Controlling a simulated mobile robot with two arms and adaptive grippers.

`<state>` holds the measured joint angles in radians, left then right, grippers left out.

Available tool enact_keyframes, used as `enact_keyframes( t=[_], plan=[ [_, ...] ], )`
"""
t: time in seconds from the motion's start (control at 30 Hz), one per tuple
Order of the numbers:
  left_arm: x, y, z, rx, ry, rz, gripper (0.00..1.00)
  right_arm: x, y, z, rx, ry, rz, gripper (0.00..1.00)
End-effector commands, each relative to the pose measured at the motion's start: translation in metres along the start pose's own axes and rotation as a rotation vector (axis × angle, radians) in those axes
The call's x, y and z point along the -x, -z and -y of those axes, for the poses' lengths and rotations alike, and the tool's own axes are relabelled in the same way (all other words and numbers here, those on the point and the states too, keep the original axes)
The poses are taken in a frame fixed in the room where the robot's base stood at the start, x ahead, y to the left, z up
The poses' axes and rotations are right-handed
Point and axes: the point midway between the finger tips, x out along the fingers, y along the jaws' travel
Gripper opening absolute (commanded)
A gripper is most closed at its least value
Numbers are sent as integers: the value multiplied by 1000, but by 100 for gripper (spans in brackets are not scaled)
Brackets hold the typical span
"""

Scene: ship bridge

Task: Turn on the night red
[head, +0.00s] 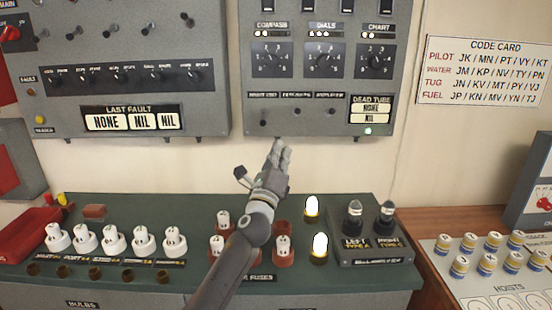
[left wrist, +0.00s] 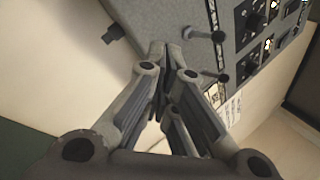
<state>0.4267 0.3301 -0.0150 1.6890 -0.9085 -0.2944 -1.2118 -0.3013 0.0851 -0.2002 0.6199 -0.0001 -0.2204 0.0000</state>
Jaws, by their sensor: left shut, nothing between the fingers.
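The night red switch (head: 263,122) is a small dark-tipped toggle at the lower left of the right-hand wall panel, under a small, blurred label (head: 263,96). Its lever looks lower than the two toggles beside it. My left gripper (head: 279,145) is shut and empty, its fingertips pointing up just below the panel's lower edge, slightly right of that switch. In the left wrist view the shut fingers (left wrist: 158,52) are close to the panel edge. Two toggle levers (left wrist: 207,36) stick out to their right; I cannot tell which is night red. My right gripper is not in view.
The panel (head: 250,75) also carries rotary dials and a dead tube display (head: 371,107). A last-fault panel (head: 130,75) hangs to the left. Below, a green bench (head: 185,285) holds bulbs, sockets, fuses and a tester (head: 370,245). A code card (head: 487,72) is at right.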

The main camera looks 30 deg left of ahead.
Motion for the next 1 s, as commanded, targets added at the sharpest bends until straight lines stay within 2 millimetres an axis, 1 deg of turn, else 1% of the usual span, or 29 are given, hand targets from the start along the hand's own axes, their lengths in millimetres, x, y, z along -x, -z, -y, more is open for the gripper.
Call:
enact_keyframes(
  t=[0.03, 0.1, 0.27, 0.3, 0.33, 0.5, 0.67, 1.0],
  plan=[
    [-12, -2, 1, 1, -1, 2, 0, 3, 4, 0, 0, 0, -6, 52],
    [-25, -2, 2, 1, 0, 2, 0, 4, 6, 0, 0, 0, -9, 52],
    [-52, -1, 1, 2, -2, 2, 0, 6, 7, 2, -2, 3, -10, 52],
    [-50, -11, 2, -3, -2, 2, 0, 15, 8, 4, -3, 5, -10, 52],
    [-47, -15, 2, -4, -2, 0, 0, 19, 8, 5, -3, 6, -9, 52],
    [-40, -32, 1, -4, -1, 0, 0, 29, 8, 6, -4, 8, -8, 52],
    [-36, -38, 0, -1, 0, 0, 0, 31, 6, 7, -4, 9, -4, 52],
    [-36, -38, 0, -1, -1, 0, 0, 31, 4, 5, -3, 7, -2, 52]
  ],
)
